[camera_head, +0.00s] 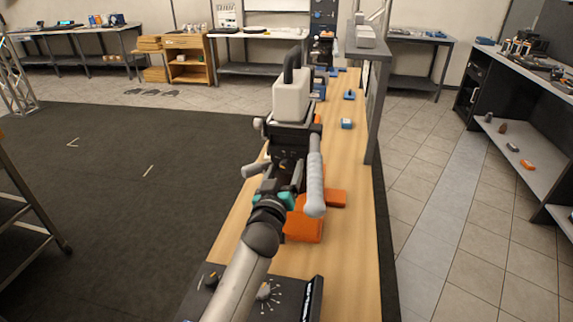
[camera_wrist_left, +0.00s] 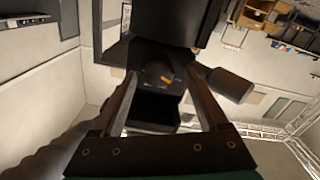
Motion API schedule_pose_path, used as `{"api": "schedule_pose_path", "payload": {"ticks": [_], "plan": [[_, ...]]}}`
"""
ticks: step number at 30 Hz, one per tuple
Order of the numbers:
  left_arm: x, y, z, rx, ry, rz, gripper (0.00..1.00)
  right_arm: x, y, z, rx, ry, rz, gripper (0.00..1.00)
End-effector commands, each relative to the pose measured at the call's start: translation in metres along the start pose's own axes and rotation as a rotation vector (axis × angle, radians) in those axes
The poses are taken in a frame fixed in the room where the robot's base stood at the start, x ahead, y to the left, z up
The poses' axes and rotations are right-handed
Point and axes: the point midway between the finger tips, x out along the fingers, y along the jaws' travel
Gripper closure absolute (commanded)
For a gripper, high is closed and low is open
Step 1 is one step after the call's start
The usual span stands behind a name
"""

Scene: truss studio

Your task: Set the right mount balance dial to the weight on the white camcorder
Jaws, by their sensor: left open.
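The white camcorder (camera_head: 291,97), a pale block with a dark top handle, sits on a black mount (camera_head: 290,135) over the wooden bench. No weight figure is readable on it. In the left wrist view a dark round dial (camera_wrist_left: 158,73) with an orange mark is on the mount's face. My left gripper (camera_head: 284,172) is open in front of the mount. In the left wrist view its two fingers reach toward the dial, one on each side; I cannot tell whether they touch it. My right gripper is not in view.
A light grey handle (camera_head: 315,184) hangs from the mount just right of my gripper. Orange blocks (camera_head: 304,228) lie on the bench (camera_head: 345,260) below. A black panel (camera_head: 292,293) with knobs is at the near end. A grey post (camera_head: 372,110) stands along the bench's right edge.

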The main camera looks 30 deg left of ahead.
Motion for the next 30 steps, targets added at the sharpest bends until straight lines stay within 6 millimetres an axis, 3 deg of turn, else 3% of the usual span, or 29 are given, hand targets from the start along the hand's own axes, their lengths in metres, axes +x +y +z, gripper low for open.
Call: {"api": "schedule_pose_path", "payload": {"ticks": [11,30], "plan": [[-0.0005,0.0001,0.0000,0.000,0.000,0.000,0.26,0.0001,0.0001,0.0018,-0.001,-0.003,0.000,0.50],[-0.0004,0.0003,0.0000,0.000,0.000,0.000,0.98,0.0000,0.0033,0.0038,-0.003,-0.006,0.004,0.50]]}}
